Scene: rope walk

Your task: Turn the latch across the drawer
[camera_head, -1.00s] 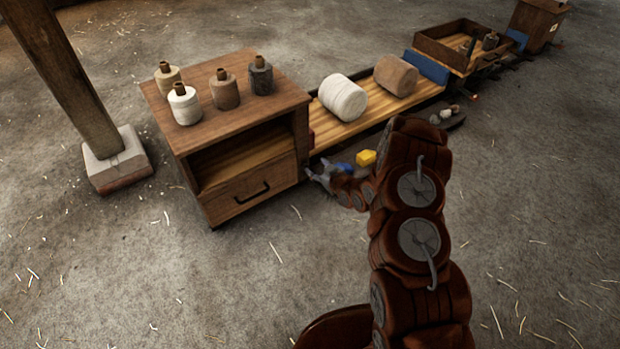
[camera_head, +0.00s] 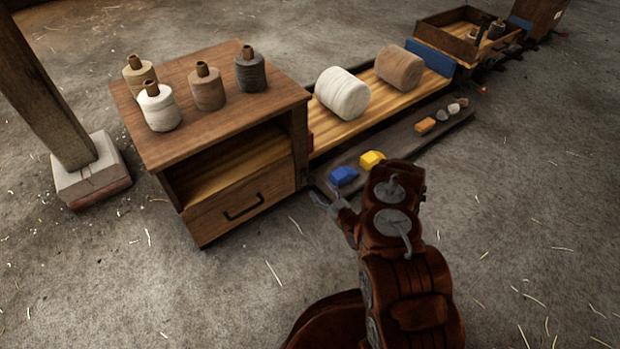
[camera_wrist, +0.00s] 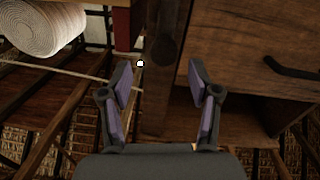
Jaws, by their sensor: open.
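The wooden cabinet (camera_head: 225,115) has a drawer (camera_head: 215,205) with a dark handle (camera_head: 245,200); the drawer looks shut. In the wrist view the handle (camera_wrist: 290,68) is at the right. In the head view I cannot make the latch out clearly. My gripper (camera_head: 327,197) is open and empty, just right of the drawer's edge.
Spools, one of them white (camera_head: 158,108), stand on the cabinet top. A long low bench with a white roll (camera_head: 342,93) and a brown roll (camera_head: 400,66) runs back right. A blue block (camera_head: 343,175) and yellow block (camera_head: 372,159) lie near my arm. Floor in front is clear.

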